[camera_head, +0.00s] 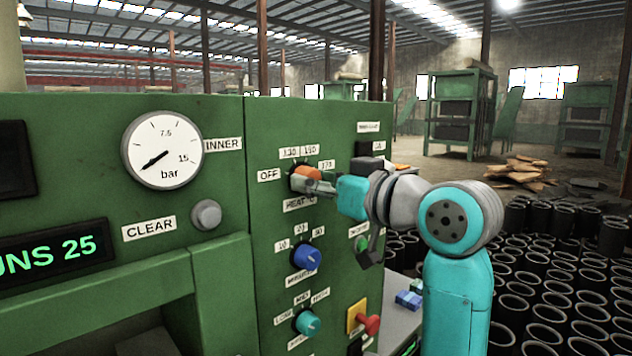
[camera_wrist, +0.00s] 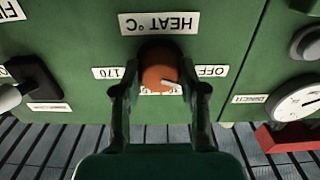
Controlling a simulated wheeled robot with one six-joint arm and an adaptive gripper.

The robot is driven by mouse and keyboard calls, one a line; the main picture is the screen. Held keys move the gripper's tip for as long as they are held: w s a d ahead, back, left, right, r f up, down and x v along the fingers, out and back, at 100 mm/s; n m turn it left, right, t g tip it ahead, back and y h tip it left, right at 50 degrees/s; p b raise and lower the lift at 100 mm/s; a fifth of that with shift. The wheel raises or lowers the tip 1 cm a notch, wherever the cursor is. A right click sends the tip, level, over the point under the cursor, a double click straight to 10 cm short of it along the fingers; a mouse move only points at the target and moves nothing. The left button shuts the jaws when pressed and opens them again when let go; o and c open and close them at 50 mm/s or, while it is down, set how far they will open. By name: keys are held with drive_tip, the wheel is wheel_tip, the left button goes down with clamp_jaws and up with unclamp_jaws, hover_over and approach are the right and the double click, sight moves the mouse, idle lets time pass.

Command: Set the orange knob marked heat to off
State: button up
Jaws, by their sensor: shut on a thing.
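The orange heat knob (camera_head: 306,171) sits on the green panel, with labels around it: OFF (camera_head: 269,175) to its left, 120 and 150 above, and 170 to the right. My gripper (camera_head: 316,184) reaches in from the right and is shut on it. The wrist view is upside down. There the orange knob (camera_wrist: 159,68) lies between the two dark fingers of my gripper (camera_wrist: 160,88), with OFF (camera_wrist: 211,72) on the right. The knob's white mark appears at its lower right, between OFF and the partly hidden labels below.
A blue knob (camera_head: 307,256) and a teal knob (camera_head: 308,323) sit below on the panel. A pressure gauge (camera_head: 163,150) and a grey button (camera_head: 206,214) are to the left. Black rubber sleeves (camera_head: 550,290) stand on the right.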

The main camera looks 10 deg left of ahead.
drive_tip(key=o, duration=1.1)
drive_tip(key=shift+o, duration=0.2)
drive_tip(key=v, duration=1.2)
drive_tip(key=shift+f, duration=0.1)
